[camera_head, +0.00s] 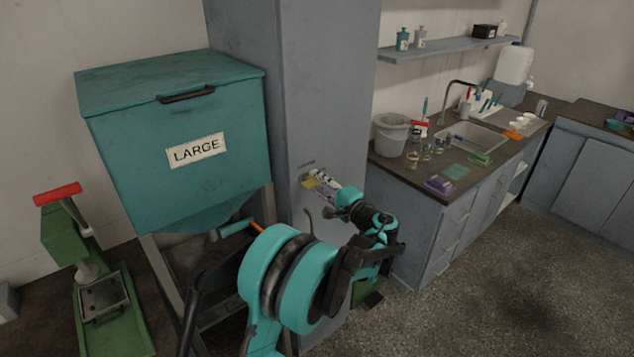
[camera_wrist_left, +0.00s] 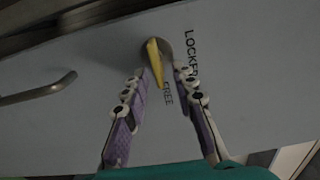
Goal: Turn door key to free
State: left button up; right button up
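The yellow door key (camera_wrist_left: 155,62) sits in a round lock (camera_wrist_left: 162,48) on the grey door in the left wrist view. The words LOCKED (camera_wrist_left: 191,55) and FREE (camera_wrist_left: 168,94) are printed beside it. My left gripper (camera_wrist_left: 160,76) is open, with its purple-and-white fingers on either side of the key. A gap shows on the left; whether the right finger touches the key I cannot tell. In the head view my left gripper (camera_head: 322,182) is at the front of the tall grey cabinet (camera_head: 300,80), beside the yellow key (camera_head: 309,183). My right gripper is not in view.
A curved door handle (camera_wrist_left: 40,90) lies left of the key in the wrist view. A teal bin marked LARGE (camera_head: 180,120) stands left of the cabinet. A counter with a sink (camera_head: 470,138) and a grey bucket (camera_head: 391,134) is at right. Open floor (camera_head: 490,290) lies front right.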

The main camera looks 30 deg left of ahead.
pick_arm(q)
jog(key=v, duration=1.1)
jog(key=shift+d, duration=0.15)
jog(key=shift+s, duration=0.1)
jog(key=s+a+f+n+g+h, duration=0.15)
jog(key=s+f+h, duration=0.25)
jog(key=s+h, duration=0.55)
jog(key=s+d+f+n+t+h, duration=0.1)
jog(key=s+d+f+h, duration=0.2)
jog(key=s+d, duration=0.2)
jog(key=s+d+f+n+t+h, duration=0.1)
jog(key=s+d+f+n+h, duration=0.1)
jog(key=s+d, duration=0.4)
jog(key=s+f+h, duration=0.1)
jog(key=s+h, duration=0.1)
jog(key=s, duration=0.3)
jog(key=shift+s+d+f, duration=0.2)
jog(key=shift+s+f, duration=0.15)
jog(key=shift+o, duration=0.5)
